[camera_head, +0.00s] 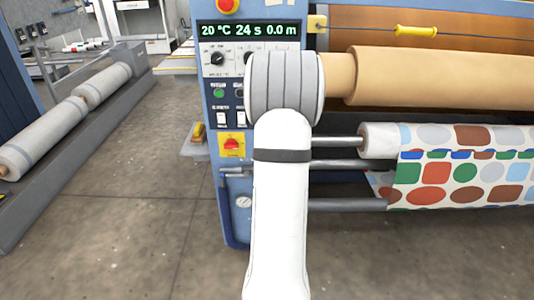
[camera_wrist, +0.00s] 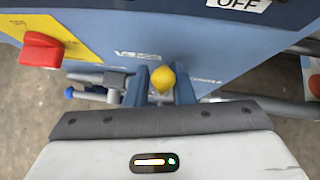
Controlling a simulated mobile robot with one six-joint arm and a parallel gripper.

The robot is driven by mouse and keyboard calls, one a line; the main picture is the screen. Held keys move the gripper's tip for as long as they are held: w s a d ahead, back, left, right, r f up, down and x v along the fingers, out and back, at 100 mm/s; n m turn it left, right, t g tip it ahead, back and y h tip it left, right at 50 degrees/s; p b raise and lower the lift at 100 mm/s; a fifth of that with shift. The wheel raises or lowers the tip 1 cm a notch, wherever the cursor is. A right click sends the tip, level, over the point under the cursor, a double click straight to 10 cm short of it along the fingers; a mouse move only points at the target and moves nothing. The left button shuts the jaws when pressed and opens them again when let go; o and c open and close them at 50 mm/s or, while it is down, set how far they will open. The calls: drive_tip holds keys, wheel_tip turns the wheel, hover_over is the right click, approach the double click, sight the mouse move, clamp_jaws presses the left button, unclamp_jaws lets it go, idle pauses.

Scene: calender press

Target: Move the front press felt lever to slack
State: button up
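In the wrist view a rounded yellow knob (camera_wrist: 162,76) shows between the two dark blue fingers of my gripper (camera_wrist: 161,85), in front of the blue machine panel. I take it for the grip of a lever, but its shaft is hidden. The fingers are apart with the knob filling most of the gap. Whether they press on it cannot be told. A partly hidden label behind it is not legible. In the head view my arm covers the gripper and the knob.
The blue control column (camera_head: 232,180) carries a display (camera_head: 248,30) and a red switch on a yellow plate (camera_head: 232,144), also seen in the wrist view (camera_wrist: 41,50). A blue-tipped handle (camera_wrist: 90,93) is left of the fingers. Patterned fabric (camera_head: 460,168) hangs at right.

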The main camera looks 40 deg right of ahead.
drive_tip(key=p+v, duration=0.2)
drive_tip(key=v, duration=0.5)
drive_tip(key=shift+s+a+r, duration=0.2)
drive_tip(key=shift+s+r, duration=0.05)
drive_tip(key=shift+r+p, duration=0.1)
drive_tip(key=shift+p, duration=0.25)
